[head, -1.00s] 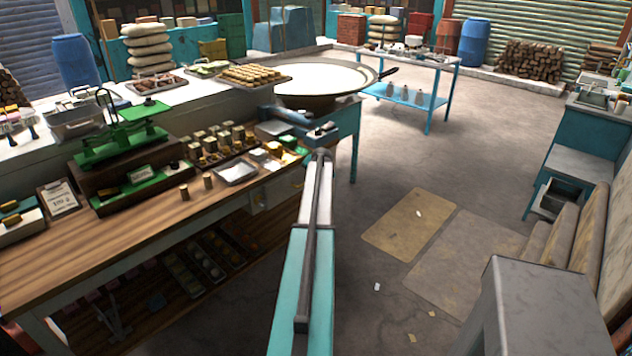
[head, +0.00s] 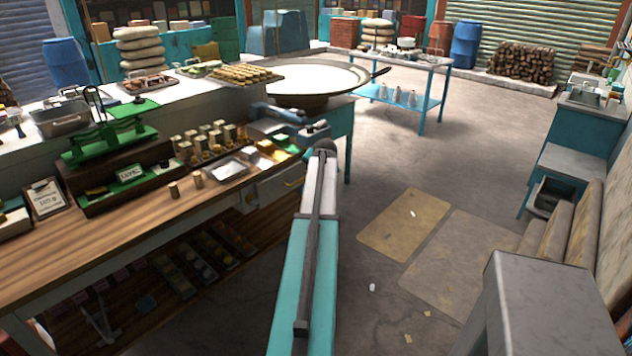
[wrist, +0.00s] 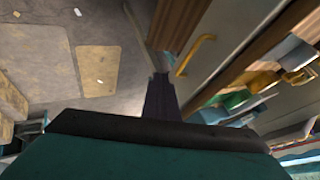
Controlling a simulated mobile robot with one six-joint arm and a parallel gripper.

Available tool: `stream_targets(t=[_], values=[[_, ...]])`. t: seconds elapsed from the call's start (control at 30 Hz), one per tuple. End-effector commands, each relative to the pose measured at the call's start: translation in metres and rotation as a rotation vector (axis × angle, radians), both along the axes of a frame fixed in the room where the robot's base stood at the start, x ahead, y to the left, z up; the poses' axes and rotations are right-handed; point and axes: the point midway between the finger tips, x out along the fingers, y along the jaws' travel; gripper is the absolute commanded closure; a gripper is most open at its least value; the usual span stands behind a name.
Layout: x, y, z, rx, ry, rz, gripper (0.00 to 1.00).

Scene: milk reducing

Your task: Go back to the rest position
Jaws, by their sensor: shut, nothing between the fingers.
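My gripper (wrist: 159,85) shows in the wrist view as a dark, narrow shape pointing up from the middle of the dark bar. Its fingers are together and hold nothing. In the head view my teal arm reaches forward from the bottom middle, and its far end is beside the counter's right end. The fingertips cannot be made out there. In the wrist view the gripper is over the gap between the floor and a drawer with a yellow handle (wrist: 197,53).
The wooden counter (head: 90,240) on the left carries a green scale (head: 110,135), several small blocks and a metal tray (head: 227,171). A wide pan (head: 310,78) stands beyond. A blue table (head: 415,97) is farther back. A grey block (head: 550,290) is near right.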

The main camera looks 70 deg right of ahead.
Motion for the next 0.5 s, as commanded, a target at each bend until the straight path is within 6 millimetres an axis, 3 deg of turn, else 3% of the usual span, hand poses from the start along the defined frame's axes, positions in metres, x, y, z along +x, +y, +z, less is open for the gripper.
stream_targets(t=[0.5], values=[[-0.003, 0.0071, 0.0092, 0.001, 0.0, 0.001, 1.0]])
